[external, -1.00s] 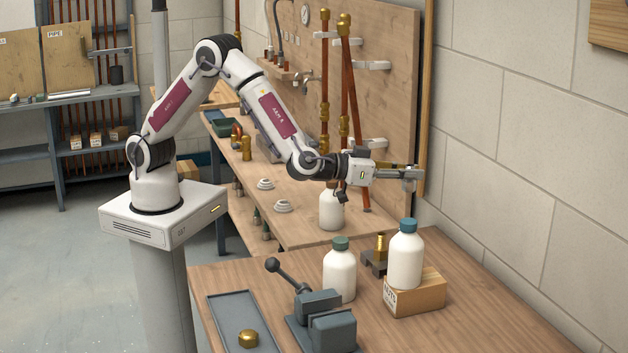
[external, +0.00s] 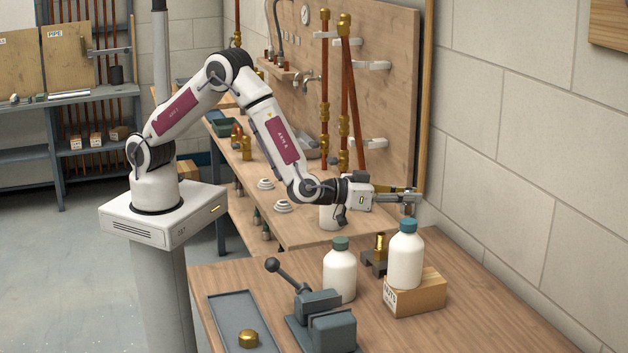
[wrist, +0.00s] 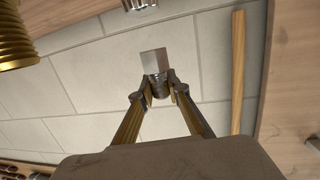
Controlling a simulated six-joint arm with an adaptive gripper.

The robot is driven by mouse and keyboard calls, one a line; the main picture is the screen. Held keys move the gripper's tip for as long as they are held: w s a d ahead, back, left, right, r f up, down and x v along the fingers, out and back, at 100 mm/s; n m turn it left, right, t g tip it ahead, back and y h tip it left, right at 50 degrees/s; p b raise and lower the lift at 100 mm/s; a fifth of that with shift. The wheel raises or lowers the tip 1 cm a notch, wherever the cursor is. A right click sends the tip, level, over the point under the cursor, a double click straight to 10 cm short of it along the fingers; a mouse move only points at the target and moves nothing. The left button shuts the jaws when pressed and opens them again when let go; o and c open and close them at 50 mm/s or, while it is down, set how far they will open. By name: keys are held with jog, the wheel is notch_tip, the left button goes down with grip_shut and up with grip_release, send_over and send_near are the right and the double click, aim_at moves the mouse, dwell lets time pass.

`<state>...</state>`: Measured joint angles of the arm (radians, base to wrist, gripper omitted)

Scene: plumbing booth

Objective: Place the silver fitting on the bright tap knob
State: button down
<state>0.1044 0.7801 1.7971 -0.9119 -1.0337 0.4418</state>
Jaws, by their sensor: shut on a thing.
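My gripper (external: 409,194) is shut on the silver fitting (external: 410,204) and holds it in the air behind and above the blue-capped bottle. In the wrist view the fingertips (wrist: 158,87) close on the fitting's dark round part, and its pale square end (wrist: 153,62) points away. A bright brass threaded piece (external: 381,244) stands upright in a dark block, lower and to the left of the fitting. It also shows, cut off, at the top left of the wrist view (wrist: 14,36). I cannot tell for sure that it is the tap knob. The fitting is apart from it.
A blue-capped bottle (external: 405,258) stands on a wooden block (external: 425,293) close to the brass piece. A green-capped bottle (external: 340,273), a grey vise (external: 322,315) and a tray (external: 226,308) with a brass nut are nearby.

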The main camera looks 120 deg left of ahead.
aim_at(407, 209)
jog(key=shift+f, duration=1.85)
jog(key=shift+f, duration=0.15)
jog(key=c, duration=1.9)
grip_release()
jog(key=shift+v, duration=6)
jog(key=shift+w+d+r, duration=0.1)
jog(key=shift+r, duration=0.1)
